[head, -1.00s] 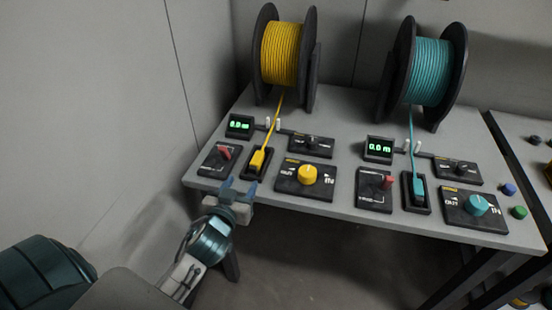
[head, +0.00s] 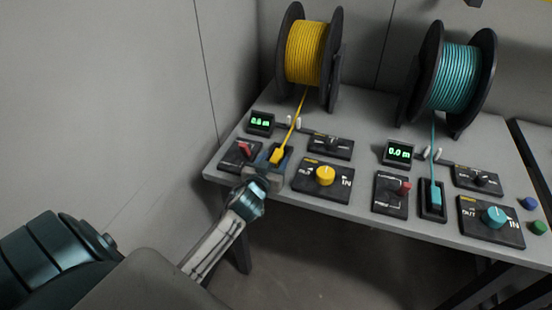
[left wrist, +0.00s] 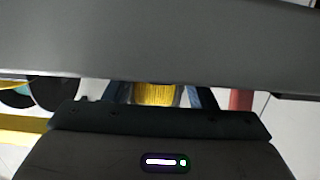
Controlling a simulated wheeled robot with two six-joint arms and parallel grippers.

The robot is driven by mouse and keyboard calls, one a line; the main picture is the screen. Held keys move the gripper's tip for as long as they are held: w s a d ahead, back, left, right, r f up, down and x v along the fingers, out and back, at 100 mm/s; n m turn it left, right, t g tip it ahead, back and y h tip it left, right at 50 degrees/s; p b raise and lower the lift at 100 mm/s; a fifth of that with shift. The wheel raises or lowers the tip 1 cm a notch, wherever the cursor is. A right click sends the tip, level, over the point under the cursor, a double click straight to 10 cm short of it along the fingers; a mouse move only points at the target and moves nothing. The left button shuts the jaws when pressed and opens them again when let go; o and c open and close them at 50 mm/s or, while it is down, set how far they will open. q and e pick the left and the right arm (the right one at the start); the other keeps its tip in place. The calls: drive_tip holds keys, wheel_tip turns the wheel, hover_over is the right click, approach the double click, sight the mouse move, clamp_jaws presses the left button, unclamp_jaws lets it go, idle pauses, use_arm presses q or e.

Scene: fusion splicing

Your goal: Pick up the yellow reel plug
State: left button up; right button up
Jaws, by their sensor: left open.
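The yellow reel plug (head: 277,155) stands in its dark holder on the grey table, with the yellow fibre running up to the yellow reel (head: 305,53). My left gripper (head: 267,165) is at the table's front edge, open, its fingers close around the holder and plug. Whether they touch the plug cannot be told. A grey surface covers the top of that view. My right gripper does not show.
A red-switch panel (head: 242,154) lies left of the plug and a yellow-knob panel (head: 322,180) right of it. A green display (head: 261,123) stands behind. The teal plug (head: 436,196) and teal reel (head: 456,77) are further right. A wall is on the left.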

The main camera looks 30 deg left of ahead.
use_arm(q)
clamp_jaws()
